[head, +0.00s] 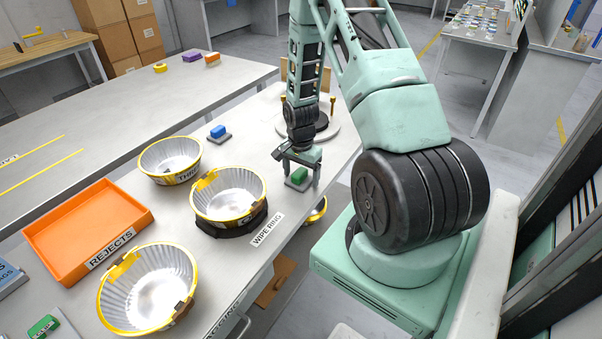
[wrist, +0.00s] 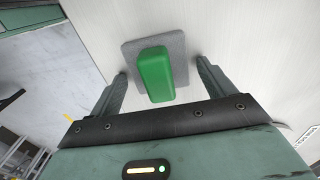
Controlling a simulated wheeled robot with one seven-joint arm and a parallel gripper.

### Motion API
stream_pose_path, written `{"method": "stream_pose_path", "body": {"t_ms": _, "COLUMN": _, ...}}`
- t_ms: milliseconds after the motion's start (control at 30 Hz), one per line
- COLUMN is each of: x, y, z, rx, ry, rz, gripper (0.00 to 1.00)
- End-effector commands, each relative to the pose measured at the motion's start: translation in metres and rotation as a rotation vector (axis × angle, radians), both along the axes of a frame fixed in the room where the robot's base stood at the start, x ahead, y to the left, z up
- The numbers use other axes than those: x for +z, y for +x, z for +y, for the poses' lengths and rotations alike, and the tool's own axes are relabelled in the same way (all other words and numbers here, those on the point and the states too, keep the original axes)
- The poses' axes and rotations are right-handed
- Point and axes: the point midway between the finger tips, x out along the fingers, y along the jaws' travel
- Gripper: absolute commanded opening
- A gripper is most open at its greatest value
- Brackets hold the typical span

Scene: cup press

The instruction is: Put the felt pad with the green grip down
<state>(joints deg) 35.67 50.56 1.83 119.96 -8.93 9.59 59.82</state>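The felt pad (head: 296,186) is a flat grey square with a green grip (head: 300,174) on top. It lies on the white table near the table's right edge, beyond the "WIPE RING" label. My gripper (head: 299,172) is right over it, pointing down. In the wrist view the fingers stand on either side of the green grip (wrist: 156,75), with a visible gap on each side. The grey pad (wrist: 178,46) looks flat on the table surface there. My gripper is open and holds nothing.
A pad with a blue grip (head: 217,132) lies to the left. Metal bowls with yellow rims stand nearby, one on a dark ring (head: 230,228). An orange rejects tray (head: 85,230) is at left. A round grey disc (head: 318,133) is behind my gripper.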

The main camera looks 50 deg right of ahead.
Motion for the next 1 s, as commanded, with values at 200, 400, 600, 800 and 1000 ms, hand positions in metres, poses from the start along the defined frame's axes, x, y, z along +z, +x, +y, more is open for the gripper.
{"method": "stream_pose_path", "body": {"t_ms": 200, "x": 0.0, "y": 0.0, "z": 0.0, "rx": 0.0, "ry": 0.0, "rz": 0.0, "gripper": 0.85}}
{"method": "stream_pose_path", "body": {"t_ms": 400, "x": 0.009, "y": 0.001, "z": -0.001, "rx": 0.0, "ry": -0.002, "rz": -0.002, "gripper": 0.85}}
{"method": "stream_pose_path", "body": {"t_ms": 600, "x": 0.041, "y": 0.001, "z": -0.001, "rx": -0.001, "ry": -0.004, "rz": -0.004, "gripper": 0.85}}
{"method": "stream_pose_path", "body": {"t_ms": 800, "x": 0.082, "y": 0.001, "z": -0.001, "rx": -0.001, "ry": -0.004, "rz": -0.005, "gripper": 0.85}}
{"method": "stream_pose_path", "body": {"t_ms": 1000, "x": 0.112, "y": 0.001, "z": 0.0, "rx": 0.0, "ry": -0.002, "rz": -0.003, "gripper": 0.85}}
